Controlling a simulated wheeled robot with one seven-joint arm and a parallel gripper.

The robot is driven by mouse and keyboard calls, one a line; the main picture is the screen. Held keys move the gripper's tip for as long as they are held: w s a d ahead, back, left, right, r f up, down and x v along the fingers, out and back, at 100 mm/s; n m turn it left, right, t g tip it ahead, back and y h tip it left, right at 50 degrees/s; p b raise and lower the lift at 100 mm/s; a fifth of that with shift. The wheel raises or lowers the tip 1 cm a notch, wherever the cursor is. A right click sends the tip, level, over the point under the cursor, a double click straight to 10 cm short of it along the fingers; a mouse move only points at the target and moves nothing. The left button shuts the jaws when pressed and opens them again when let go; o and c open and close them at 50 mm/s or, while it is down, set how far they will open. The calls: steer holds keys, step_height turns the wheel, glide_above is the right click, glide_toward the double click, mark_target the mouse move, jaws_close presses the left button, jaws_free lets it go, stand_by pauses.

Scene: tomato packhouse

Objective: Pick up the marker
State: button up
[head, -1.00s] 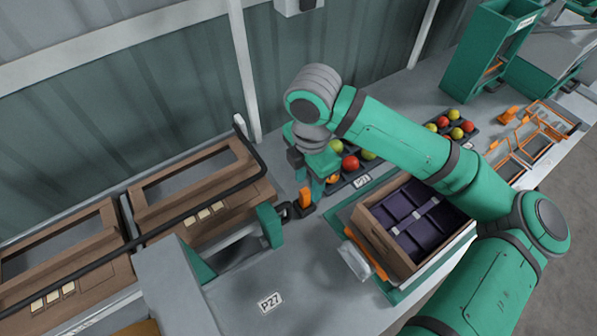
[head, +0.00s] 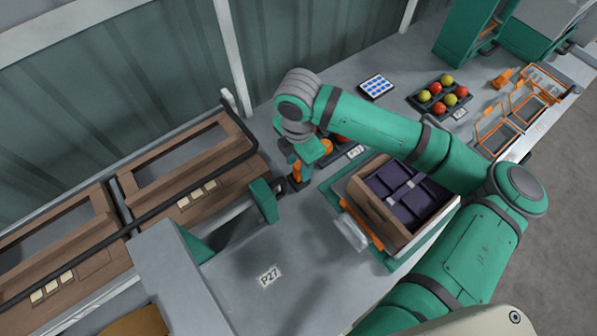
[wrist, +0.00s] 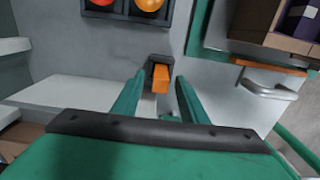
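The marker seems to be the small orange piece (wrist: 161,80) standing in a dark holder (wrist: 159,62) in the middle of the wrist view. In the head view the orange piece (head: 296,171) shows just below my gripper, partly covered by it. My gripper (wrist: 160,77) is open, with one green finger on each side of the orange piece in the picture. Gaps show between the fingers and the piece. I cannot tell whether the fingertips are level with it.
A wooden crate (head: 372,211) with dark packs stands to the right, with an orange-edged clear handle piece (head: 351,231) beside it. A tomato tray (wrist: 125,15) lies behind the holder. Wooden frames with a black rail (head: 165,207) are at left. Bench near the P27 label (head: 270,274) is clear.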

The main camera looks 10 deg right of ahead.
steer(key=shift+f, duration=0.75)
steer(key=shift+c, duration=0.6)
jaws_close()
